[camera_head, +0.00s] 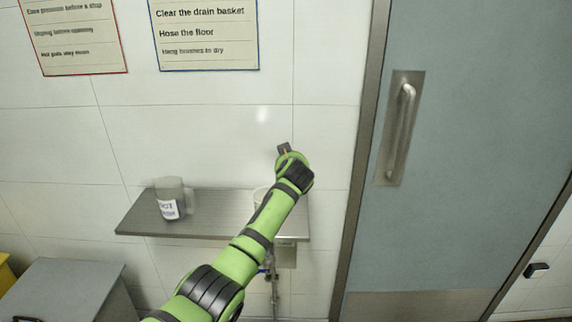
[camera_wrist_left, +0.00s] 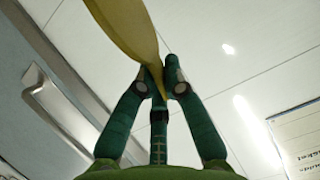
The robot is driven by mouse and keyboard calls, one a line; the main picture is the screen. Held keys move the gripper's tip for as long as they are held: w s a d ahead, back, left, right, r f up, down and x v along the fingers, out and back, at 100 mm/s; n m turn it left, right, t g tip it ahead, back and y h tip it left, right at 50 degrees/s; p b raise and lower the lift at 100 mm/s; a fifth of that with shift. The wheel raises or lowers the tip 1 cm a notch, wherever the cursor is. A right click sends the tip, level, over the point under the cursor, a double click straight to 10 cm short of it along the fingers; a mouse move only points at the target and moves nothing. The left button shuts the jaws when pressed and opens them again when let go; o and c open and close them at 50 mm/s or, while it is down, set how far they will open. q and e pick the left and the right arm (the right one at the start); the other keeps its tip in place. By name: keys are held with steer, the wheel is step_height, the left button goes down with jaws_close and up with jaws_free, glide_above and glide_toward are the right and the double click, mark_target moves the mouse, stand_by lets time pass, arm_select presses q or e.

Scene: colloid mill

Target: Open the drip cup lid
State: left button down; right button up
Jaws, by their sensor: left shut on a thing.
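My left gripper (camera_head: 284,150) is in front of the tiled wall, above the right end of the shelf. In the left wrist view its two fingers (camera_wrist_left: 158,84) are closed on the edge of a thin, curved, yellowish piece (camera_wrist_left: 128,28), which looks like a lid. That piece is hard to make out in the head view. A pale cup (camera_head: 260,193) stands on the shelf, mostly hidden behind my left arm. Whether the lid is still joined to the cup cannot be seen. My right gripper is not in view.
A grey jug (camera_head: 170,201) with a label stands on the left part of the metal shelf (camera_head: 140,219). Pipework (camera_head: 274,291) hangs below the shelf. A blue-grey door (camera_head: 470,150) with a metal handle is at the right. A grey bin (camera_head: 70,285) stands at lower left.

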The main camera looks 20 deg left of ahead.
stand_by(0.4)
arm_select(q)
steer(key=c, duration=1.3)
jaws_free()
steer(key=v, duration=1.2)
steer(key=shift+d, duration=0.1)
